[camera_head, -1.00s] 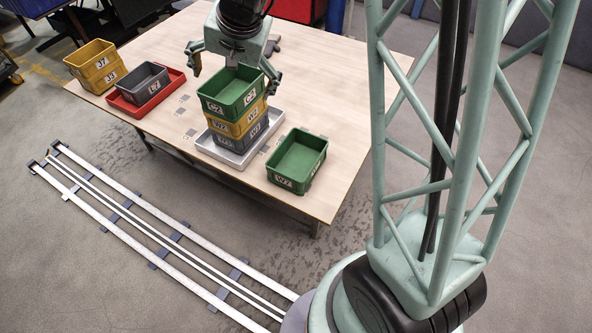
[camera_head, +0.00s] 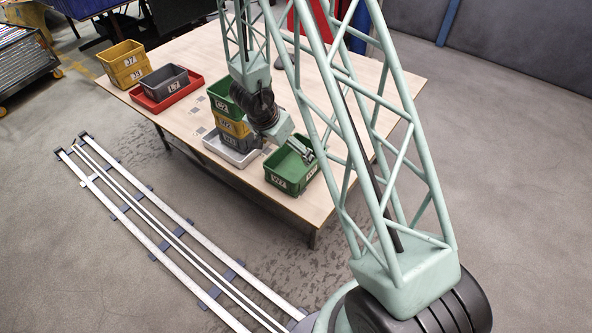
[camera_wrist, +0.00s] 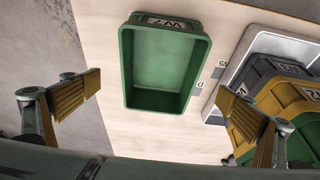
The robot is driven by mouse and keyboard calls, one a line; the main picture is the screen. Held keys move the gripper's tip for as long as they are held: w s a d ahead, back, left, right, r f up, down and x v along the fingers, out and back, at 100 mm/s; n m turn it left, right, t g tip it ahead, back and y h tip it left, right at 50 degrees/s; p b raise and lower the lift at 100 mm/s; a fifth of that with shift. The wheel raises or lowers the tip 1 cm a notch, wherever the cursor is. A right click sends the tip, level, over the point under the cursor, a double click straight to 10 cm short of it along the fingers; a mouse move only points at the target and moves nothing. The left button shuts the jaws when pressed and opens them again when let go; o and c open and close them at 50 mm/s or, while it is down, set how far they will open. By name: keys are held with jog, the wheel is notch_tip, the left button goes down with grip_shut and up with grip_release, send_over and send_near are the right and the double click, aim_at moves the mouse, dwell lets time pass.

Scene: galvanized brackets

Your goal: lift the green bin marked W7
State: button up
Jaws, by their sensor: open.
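The green bin marked W7 (camera_head: 279,184) stands alone and upright near the front right edge of the wooden table. In the wrist view the same bin (camera_wrist: 126,68) looks empty, with its label on the wall at the top of the picture. My gripper (camera_head: 302,150) is over this bin in the head view, partly covering its far side. In the wrist view my gripper (camera_wrist: 160,92) is open, one finger out to each side of the bin. Neither finger appears to touch it, and nothing is held.
Close left of the bin, a stack of a green bin (camera_head: 218,97), a yellow bin (camera_head: 230,127) and a grey bin stands on a white tray (camera_head: 226,153).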

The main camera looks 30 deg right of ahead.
jog(key=shift+f, duration=0.1)
jog(key=b, duration=0.3)
send_near(297, 168)
jog(key=shift+x, duration=0.9)
jog(key=shift+w+d, duration=0.1)
jog(key=shift+b+x, duration=1.3)
jog(key=shift+x, duration=1.25)
jog(key=c, duration=0.8)
